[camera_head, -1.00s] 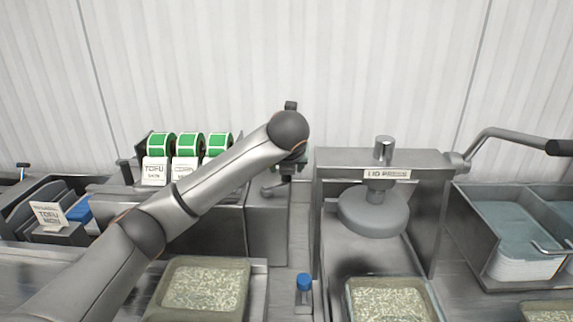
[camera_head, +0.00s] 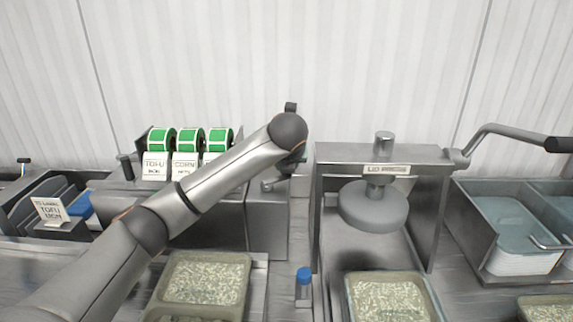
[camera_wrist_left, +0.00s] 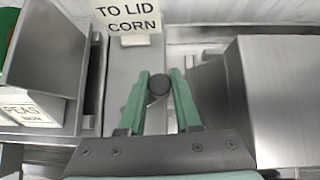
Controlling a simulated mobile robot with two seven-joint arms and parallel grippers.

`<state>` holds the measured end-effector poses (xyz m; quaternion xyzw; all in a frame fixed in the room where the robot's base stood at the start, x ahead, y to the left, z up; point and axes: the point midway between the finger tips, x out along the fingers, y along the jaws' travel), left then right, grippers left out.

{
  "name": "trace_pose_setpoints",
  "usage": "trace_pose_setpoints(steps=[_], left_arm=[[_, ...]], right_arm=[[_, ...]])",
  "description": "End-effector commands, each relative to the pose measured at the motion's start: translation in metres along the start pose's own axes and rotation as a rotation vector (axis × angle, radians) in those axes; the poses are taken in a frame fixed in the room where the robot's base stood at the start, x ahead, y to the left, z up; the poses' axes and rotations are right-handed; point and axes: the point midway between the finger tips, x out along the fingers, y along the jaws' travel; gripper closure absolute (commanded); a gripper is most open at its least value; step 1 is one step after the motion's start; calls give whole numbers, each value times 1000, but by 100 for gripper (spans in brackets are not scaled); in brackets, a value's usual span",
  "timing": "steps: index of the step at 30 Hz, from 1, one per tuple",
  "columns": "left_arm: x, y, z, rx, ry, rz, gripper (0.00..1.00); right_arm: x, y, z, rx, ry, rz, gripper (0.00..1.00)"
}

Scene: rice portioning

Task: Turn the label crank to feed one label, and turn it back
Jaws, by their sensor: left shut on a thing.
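My left arm reaches in from the left in the head view, and its gripper (camera_head: 291,164) points down, mostly hidden behind the wrist. In the left wrist view the green fingers (camera_wrist_left: 158,88) are closed around the round black knob (camera_wrist_left: 158,85) of the label crank. The crank's metal arm (camera_head: 272,184) shows just below the gripper at the right end of the label machine (camera_head: 268,222). Three green label rolls (camera_head: 190,140) stand on the machine above white cards, two reading TOFU and CORN; the third is partly hidden by my arm. My right gripper is not in view.
The lid press (camera_head: 372,205) stands to the right, with its long handle (camera_head: 515,136) reaching right. A card reading TO LID CORN (camera_wrist_left: 128,18) shows beyond the fingers.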

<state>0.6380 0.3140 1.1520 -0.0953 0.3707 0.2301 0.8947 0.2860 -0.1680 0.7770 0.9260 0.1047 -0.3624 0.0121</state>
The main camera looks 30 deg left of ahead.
Motion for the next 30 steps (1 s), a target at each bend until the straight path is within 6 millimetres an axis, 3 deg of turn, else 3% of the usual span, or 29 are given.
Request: trace_pose_setpoints(steps=[3,17,30], left_arm=[[0,0,0,0,0,0,100],[0,0,-2,21,-1,-22,100],[-9,-4,-14,228,-4,-232,100]], right_arm=[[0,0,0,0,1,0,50],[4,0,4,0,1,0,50],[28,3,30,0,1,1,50]])
